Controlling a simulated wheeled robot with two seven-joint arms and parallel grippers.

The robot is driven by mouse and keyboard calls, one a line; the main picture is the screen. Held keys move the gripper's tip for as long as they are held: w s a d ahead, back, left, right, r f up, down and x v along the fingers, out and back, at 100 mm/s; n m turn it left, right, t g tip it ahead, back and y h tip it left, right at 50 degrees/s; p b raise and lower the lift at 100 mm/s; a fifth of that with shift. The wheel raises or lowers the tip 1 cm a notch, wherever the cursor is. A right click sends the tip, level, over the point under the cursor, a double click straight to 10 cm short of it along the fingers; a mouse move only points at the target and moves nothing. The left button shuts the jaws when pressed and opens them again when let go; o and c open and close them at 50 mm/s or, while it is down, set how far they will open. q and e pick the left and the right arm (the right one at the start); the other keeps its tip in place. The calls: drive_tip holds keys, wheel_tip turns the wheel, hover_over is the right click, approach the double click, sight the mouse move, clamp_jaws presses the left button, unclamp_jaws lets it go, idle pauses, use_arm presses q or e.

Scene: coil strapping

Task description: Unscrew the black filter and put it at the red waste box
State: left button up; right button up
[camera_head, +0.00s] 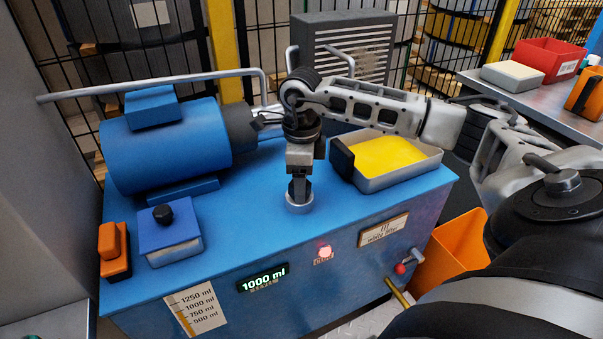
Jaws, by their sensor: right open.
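My right gripper (300,192) points straight down over a round grey collar (300,208) on the blue machine top (245,215). Its dark fingers are at the collar and hide what is inside it. The black filter cannot be told apart from the dark fingers there. The red waste box (549,60), with a white label, stands on the grey bench at the upper right, far from the gripper. My left gripper is not in view.
A metal tray (400,177) of yellow liquid with a black end piece (342,158) sits right of the gripper. A blue motor (165,148) and a blue box with a black knob (168,235) stand left. An orange bin (450,250) is below right.

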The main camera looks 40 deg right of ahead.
drive_tip(key=shift+f, duration=0.15)
clamp_jaws()
drive_tip(key=n, duration=0.3)
drive_tip(key=n+b, duration=0.1)
drive_tip(key=n, duration=0.3)
drive_tip(key=shift+w, duration=0.1)
drive_tip(key=shift+n, duration=0.6)
drive_tip(key=n, duration=0.8)
drive_tip(key=shift+w+b, duration=0.15)
drive_tip(key=shift+b, duration=0.25)
